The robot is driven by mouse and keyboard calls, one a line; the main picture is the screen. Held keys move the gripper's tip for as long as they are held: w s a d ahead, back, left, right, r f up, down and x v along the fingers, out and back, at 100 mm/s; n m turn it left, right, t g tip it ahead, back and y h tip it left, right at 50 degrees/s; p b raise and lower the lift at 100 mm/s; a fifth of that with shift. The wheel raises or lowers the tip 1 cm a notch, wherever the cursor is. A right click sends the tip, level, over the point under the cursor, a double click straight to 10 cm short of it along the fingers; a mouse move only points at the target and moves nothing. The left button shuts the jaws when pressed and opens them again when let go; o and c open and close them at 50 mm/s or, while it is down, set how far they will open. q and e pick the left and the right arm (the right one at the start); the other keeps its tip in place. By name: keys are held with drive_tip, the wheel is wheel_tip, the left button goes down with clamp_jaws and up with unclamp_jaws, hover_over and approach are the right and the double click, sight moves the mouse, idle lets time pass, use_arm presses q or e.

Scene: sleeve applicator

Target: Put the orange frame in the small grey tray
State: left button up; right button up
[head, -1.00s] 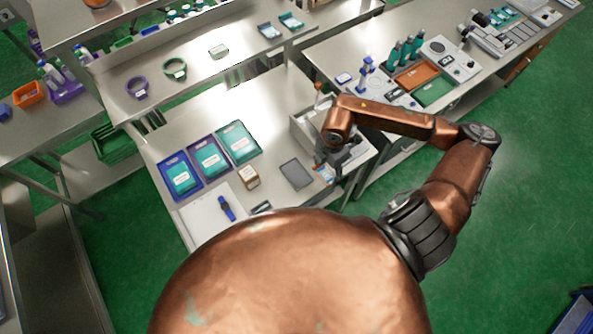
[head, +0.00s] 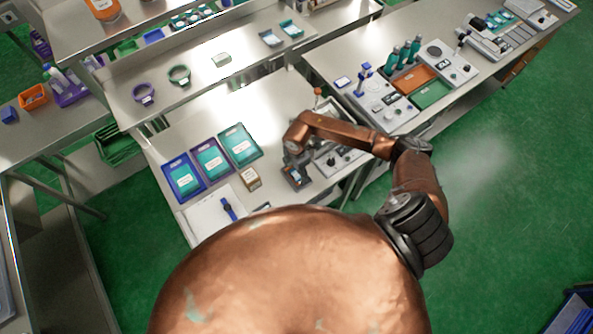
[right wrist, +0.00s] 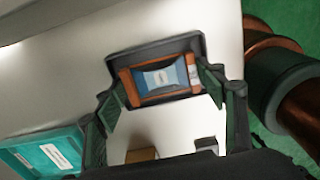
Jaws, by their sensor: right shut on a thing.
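The orange frame (right wrist: 187,74), with a blue and white card showing inside it, is between the finger pads of my right gripper (right wrist: 163,84) in the right wrist view. The gripper is shut on the frame's two short ends. The small dark grey tray (right wrist: 152,54) lies behind the frame, and the frame is within its outline. I cannot tell whether the frame touches the tray's floor. In the head view, my right gripper (head: 294,164) is over the tray (head: 300,185) on the table and partly covers it. My left gripper is not seen.
Blue (head: 183,178), purple (head: 211,160) and teal (head: 240,146) trays lie left of the gripper. A small brown box (head: 250,179) stands close by. A grey device (head: 338,160) is just right, partly behind my arm. A white board (head: 205,219) lies nearer the front.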

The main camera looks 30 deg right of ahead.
sight(297, 174)
drive_tip(key=shift+f, duration=0.2)
drive_tip(key=shift+c, duration=0.2)
drive_tip(key=shift+f, duration=0.2)
drive_tip(key=o, duration=1.2)
drive_tip(key=shift+r, duration=0.45)
wheel_tip(297, 174, up, 12)
drive_tip(key=b, duration=0.2)
drive_tip(key=shift+f+b, duration=0.2)
drive_tip(key=shift+b, duration=0.15)
